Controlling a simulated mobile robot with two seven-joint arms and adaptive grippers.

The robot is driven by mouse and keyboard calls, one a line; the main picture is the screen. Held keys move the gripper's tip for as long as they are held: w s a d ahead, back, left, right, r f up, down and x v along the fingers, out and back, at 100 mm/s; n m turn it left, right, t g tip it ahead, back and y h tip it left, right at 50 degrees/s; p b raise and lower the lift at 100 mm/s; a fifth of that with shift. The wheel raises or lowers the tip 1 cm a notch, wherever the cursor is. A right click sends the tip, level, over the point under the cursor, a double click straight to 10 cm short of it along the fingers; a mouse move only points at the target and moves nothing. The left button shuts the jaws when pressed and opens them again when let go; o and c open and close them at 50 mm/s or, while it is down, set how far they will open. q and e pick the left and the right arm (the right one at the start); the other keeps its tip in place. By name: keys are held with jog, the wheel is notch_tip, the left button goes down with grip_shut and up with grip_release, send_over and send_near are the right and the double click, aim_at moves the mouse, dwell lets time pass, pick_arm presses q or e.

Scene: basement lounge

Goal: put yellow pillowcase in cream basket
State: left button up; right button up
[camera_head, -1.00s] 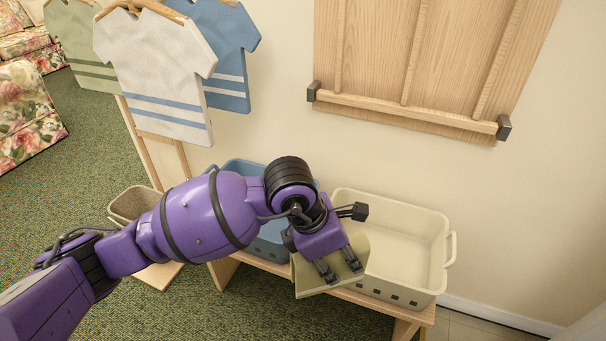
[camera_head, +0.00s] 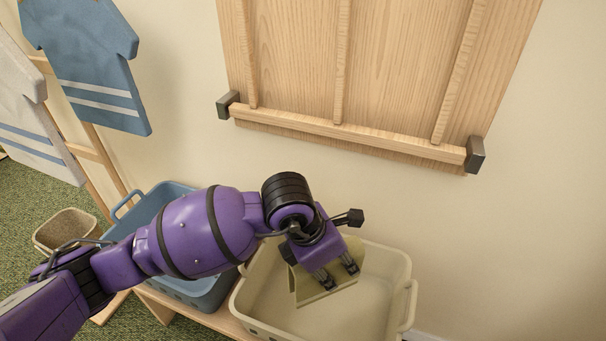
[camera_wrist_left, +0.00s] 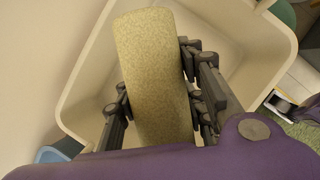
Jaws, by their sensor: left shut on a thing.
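The yellow pillowcase (camera_head: 314,291) is a folded, dull yellow cloth piece. My left gripper (camera_head: 338,276) is shut on it and holds it over the cream basket (camera_head: 375,322). In the left wrist view the pillowcase (camera_wrist_left: 150,75) stands between the fingers of my left gripper (camera_wrist_left: 160,100). The basket's pale walls (camera_wrist_left: 83,95) surround it in that view. The basket looks empty in its visible part. I cannot tell whether the cloth touches its floor. My right gripper does not show.
A blue basket (camera_head: 155,205) stands left of the cream one on the wooden bench (camera_head: 222,322). A small woven bin (camera_head: 68,228) stands on the floor at left. A wooden wall panel (camera_head: 345,75) is behind.

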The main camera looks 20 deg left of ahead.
pick_arm(q)
jog(key=f+b, duration=0.1)
jog(key=f, duration=0.2)
jog(key=f+b, duration=0.1)
jog(key=f, duration=0.2)
jog(key=f+b, duration=0.1)
jog(key=f, duration=0.3)
jog(key=shift+w+d+f+b, duration=0.1)
jog(key=shift+w+d+b, duration=0.1)
jog(key=shift+w+b, duration=0.1)
jog(key=o, duration=1.2)
